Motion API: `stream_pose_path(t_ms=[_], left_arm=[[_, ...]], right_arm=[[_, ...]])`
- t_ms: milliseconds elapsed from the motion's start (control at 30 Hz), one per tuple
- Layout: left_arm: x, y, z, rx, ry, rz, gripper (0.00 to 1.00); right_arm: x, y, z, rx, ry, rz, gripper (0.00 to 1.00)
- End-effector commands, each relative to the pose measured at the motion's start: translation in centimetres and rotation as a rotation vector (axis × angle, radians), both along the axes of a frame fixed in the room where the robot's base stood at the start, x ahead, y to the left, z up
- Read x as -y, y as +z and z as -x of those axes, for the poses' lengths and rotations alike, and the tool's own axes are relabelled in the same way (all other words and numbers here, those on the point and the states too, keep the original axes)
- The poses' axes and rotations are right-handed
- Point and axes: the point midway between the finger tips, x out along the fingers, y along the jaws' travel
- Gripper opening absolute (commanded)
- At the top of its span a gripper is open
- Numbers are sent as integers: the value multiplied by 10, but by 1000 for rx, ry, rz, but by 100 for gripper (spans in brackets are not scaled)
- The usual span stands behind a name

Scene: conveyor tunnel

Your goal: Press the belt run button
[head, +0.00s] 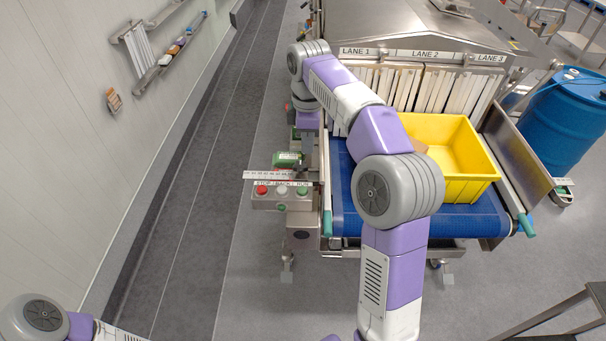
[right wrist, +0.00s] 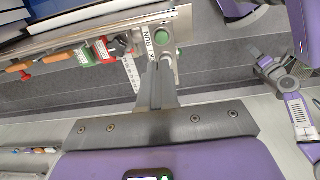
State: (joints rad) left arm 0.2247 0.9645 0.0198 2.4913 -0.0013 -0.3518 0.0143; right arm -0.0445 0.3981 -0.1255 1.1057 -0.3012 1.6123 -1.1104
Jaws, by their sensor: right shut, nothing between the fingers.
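The control box (head: 270,205) stands left of the conveyor. Its label strip reads STOP, BACK, RUN above a red button (head: 262,190), a white button (head: 282,191) and a green run button (head: 302,190). In the right wrist view the green run button (right wrist: 161,37) sits beside the RUN label (right wrist: 149,42). My right gripper (right wrist: 161,64) is shut and empty, its fingertips close to the button in the picture. I cannot tell whether they touch it. In the head view my right arm hides much of that gripper. My left arm shows at the right wrist view's right edge; its jaws are unclear.
A yellow bin (head: 470,150) stands on the blue belt (head: 470,215), before the strip curtain (head: 430,88). A white ruler-like strip (head: 265,174) lies above the buttons. A blue drum (head: 565,120) stands at right. The floor left of the box is clear.

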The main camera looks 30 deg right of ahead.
Motion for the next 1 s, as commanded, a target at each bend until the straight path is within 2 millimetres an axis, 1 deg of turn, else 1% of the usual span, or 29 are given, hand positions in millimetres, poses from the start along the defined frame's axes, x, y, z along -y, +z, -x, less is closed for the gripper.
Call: stream_pose_path(t_ms=[233,367,467,600,800,900,1000], left_arm=[[0,-1,0,0,0,0,43],[0,-5,0,1,0,0,43],[0,-11,0,1,0,0,43],[0,-17,0,1,0,0,43],[0,-24,0,1,0,0,43],[0,-26,0,1,0,0,43],[0,-27,0,1,0,0,43]], right_arm=[[0,-4,0,-2,-1,0,0],[0,-17,0,-3,-1,-1,0],[0,-36,0,-4,-2,0,0],[0,-67,0,-6,-3,0,0],[0,-107,0,-4,-2,0,0],[0,-123,0,-4,-2,0,0],[0,-134,0,-4,-2,0,0]])
